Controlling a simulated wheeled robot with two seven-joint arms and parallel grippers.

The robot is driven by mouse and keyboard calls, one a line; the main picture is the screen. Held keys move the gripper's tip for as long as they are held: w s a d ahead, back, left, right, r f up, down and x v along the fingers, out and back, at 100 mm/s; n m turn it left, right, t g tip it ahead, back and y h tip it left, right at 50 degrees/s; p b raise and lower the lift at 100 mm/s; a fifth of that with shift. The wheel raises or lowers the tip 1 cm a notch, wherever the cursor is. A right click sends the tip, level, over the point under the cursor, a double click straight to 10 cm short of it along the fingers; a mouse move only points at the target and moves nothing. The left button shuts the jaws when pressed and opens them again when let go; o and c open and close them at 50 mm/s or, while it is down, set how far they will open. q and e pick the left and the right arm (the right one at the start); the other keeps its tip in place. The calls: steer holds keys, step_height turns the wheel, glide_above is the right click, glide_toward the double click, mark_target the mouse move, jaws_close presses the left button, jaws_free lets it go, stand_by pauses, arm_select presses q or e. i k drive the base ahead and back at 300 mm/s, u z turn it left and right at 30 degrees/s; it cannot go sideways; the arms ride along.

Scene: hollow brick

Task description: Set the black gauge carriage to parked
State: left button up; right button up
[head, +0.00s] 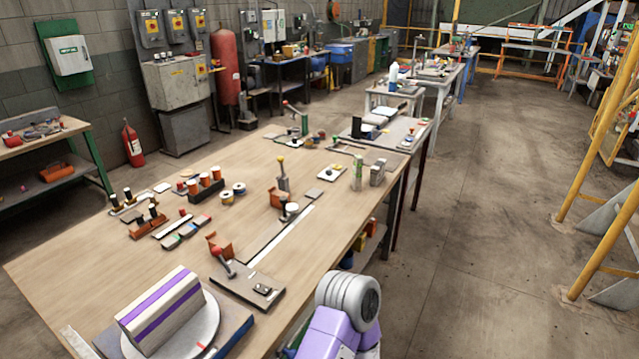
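A long narrow track with a white strip (281,236) runs along the right part of the wooden table. What looks like the black gauge carriage (289,213), a small dark block with a round white top, sits at the track's far end, beside an orange bracket (277,198). A second orange bracket (218,243) stands at the near end. I cannot read any parked marking. Neither gripper's fingers show. A purple and grey part at the bottom centre looks like a link of my arm, apart from the carriage.
A white block with purple stripes (160,308) stands on a round turntable at the front left. Several small fixtures and spools (227,197) fill the table's middle.

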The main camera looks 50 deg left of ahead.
mark_target(290, 210)
steer(key=i, duration=2.9)
steer(key=u, duration=2.6)
